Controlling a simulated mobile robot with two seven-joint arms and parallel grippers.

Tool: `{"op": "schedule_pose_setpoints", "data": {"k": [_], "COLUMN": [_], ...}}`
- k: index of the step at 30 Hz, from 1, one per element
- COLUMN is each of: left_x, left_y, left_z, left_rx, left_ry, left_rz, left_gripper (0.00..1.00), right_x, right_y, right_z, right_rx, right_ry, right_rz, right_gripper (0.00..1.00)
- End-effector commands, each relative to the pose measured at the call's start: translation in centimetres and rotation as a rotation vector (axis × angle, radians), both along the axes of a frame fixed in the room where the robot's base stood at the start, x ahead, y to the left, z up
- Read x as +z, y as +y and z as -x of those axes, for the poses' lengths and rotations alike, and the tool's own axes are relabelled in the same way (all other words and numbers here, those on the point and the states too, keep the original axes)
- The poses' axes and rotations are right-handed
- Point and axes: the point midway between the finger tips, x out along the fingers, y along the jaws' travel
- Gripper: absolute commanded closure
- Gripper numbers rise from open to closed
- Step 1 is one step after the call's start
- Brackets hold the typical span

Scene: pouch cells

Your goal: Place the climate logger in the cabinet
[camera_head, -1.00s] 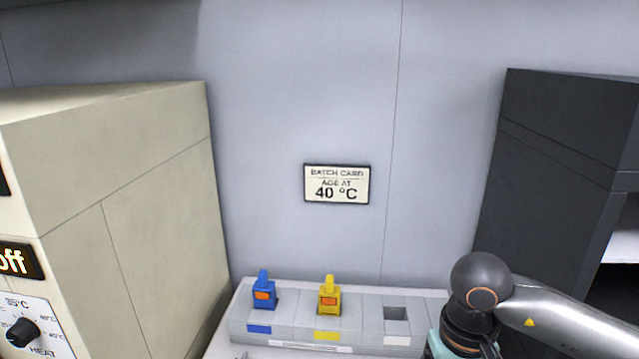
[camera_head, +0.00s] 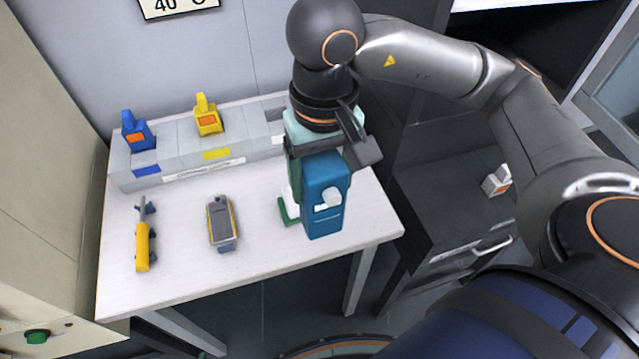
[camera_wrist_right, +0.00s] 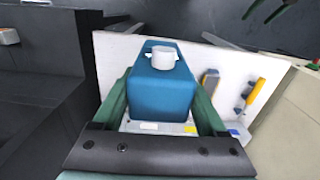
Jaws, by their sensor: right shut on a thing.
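My right gripper (camera_head: 318,195) is shut on a teal-blue box with a white round knob (camera_head: 326,212), probably the climate logger. It holds the box over the right end of the white table; whether the box touches the table is unclear. In the right wrist view the box (camera_wrist_right: 163,88) sits between my green fingers. Dark and green prongs (camera_wrist_right: 270,12) at the top of that view may be my left gripper; its opening cannot be made out. A dark cabinet (camera_head: 440,215) stands right of the table, with an open dark compartment above, partly hidden by my right arm.
A grey rack (camera_head: 185,160) at the table's back holds a blue (camera_head: 137,132) and a yellow (camera_head: 207,117) device. A yellow-handled tool (camera_head: 142,240) and a grey-yellow handheld device (camera_head: 221,222) lie in front. A small white-and-orange item (camera_head: 497,180) rests on the dark cabinet's lower top.

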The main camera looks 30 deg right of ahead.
Motion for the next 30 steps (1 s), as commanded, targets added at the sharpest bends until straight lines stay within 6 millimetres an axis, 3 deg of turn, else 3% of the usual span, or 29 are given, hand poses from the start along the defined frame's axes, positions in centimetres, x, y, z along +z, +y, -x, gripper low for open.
{"op": "schedule_pose_setpoints", "data": {"k": [5, 16, 18, 24, 30], "left_x": [-0.4, 1.0, 1.0, 1.3, 1.4], "left_y": [0.0, 0.0, 0.0, 0.0, 0.0], "left_z": [0.0, 0.0, 0.0, 0.0, 0.0], "left_rx": [0.0, 0.0, 0.0, 0.0, 0.0], "left_ry": [0.0, 0.0, 0.0, 0.0, 0.0], "left_rz": [0.0, 0.0, 0.0, 0.0, 0.0], "left_gripper": [0.0, 0.0, 0.0, 0.0, 0.0], "right_x": [0.2, -3.4, -5.0, -7.8, -9.1], "right_y": [-0.4, -4.7, -5.2, -6.3, -6.8], "right_z": [0.4, -6.9, -7.8, -9.9, -10.9], "right_rx": [-0.038, -0.046, -0.042, -0.039, -0.038], "right_ry": [-0.003, 0.001, 0.003, -0.002, -0.002], "right_rz": [0.009, 0.012, 0.012, 0.011, 0.01], "right_gripper": [0.9, 0.9, 0.9, 0.9, 0.9]}}
